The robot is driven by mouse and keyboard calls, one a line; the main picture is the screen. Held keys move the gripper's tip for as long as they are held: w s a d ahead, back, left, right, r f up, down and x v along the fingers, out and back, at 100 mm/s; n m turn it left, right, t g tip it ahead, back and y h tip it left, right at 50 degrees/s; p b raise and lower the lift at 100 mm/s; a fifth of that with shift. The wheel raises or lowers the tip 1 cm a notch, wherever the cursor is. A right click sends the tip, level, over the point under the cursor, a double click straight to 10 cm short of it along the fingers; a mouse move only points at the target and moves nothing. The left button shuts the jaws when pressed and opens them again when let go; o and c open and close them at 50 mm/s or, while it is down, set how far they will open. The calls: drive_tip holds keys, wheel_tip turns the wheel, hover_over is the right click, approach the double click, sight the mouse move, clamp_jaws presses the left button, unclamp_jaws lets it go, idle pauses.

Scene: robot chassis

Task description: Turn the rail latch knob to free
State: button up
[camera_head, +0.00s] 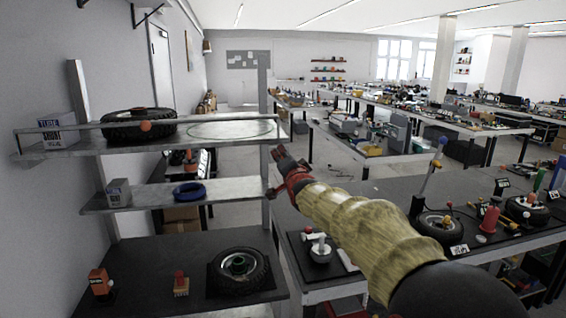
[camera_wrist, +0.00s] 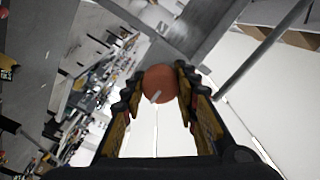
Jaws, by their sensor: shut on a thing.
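In the wrist view, a round orange-brown knob (camera_wrist: 160,84) with a short white mark sits between the two fingers of my gripper (camera_wrist: 158,88), which is shut on it. In the head view, my gripper (camera_head: 277,174) is at the right end of the shelf rack, just below the upper shelf's corner; the knob it holds is hidden there. A tire (camera_head: 138,125) lies behind the rail at the left, beside an empty green-outlined ring (camera_head: 235,129).
The middle shelf (camera_head: 150,194) holds a small box (camera_head: 118,192) and a blue ring (camera_head: 188,191). A wheel (camera_head: 239,271) and small parts lie on the bottom shelf. A dark workbench (camera_head: 380,195) with wheels and tools stands under and right of my arm.

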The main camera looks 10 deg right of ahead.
drive_tip(key=shift+o, duration=0.2)
drive_tip(key=shift+r+m, duration=0.1)
drive_tip(key=shift+m, duration=0.2)
drive_tip(key=o, duration=1.2)
drive_tip(key=shift+c, duration=0.2)
drive_tip(key=s, duration=1.2)
